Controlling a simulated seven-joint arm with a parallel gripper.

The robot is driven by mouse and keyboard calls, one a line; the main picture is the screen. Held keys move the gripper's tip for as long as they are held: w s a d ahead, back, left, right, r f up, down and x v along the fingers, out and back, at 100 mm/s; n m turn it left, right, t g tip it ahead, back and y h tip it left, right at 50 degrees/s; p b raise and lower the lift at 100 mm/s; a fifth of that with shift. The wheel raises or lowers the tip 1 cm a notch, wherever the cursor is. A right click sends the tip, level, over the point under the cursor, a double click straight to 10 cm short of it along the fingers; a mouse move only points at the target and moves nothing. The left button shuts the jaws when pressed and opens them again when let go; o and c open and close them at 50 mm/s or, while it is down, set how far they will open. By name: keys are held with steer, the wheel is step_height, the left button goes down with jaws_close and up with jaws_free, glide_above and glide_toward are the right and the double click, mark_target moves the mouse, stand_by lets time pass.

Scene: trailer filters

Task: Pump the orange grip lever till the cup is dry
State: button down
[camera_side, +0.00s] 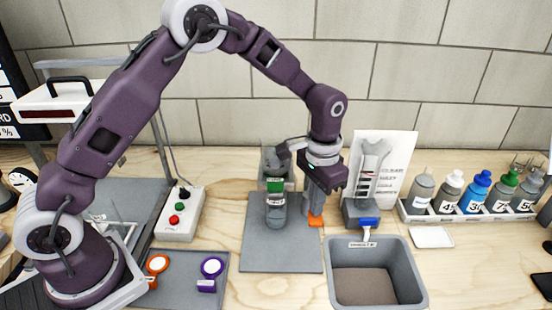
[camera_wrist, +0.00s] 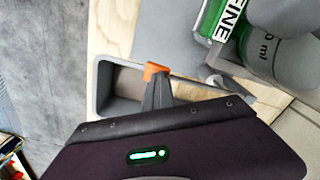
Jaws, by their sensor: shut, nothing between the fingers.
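The orange grip (camera_side: 315,221) of the lever shows low beside the grey mat, right at my fingertips. In the wrist view the orange grip (camera_wrist: 156,70) is at the end of my grey fingers. My gripper (camera_side: 313,208) points down and is shut with nothing between its fingers; I cannot tell if it touches the grip. A clear vessel with a green top (camera_side: 276,205) stands upright left of my gripper. The wrist view shows green parts marked "FINE" (camera_wrist: 228,22) and a greyish clear vessel marked "ml" (camera_wrist: 275,55). The liquid level in the cup is unclear.
An open grey bin (camera_side: 376,242) is at front right. A stand with a blue part (camera_side: 368,221) is behind it. Several bottles stand in a white rack (camera_side: 470,216). A button box (camera_side: 181,214) and a tray (camera_side: 215,262) with orange and purple rings are left.

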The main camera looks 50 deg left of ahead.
steer(key=shift+f, duration=0.7)
steer(key=shift+r, duration=3.25)
steer(key=shift+f, duration=0.1)
stand_by(1.2)
steer(key=shift+f, duration=3.2)
steer(key=shift+r, duration=3.3)
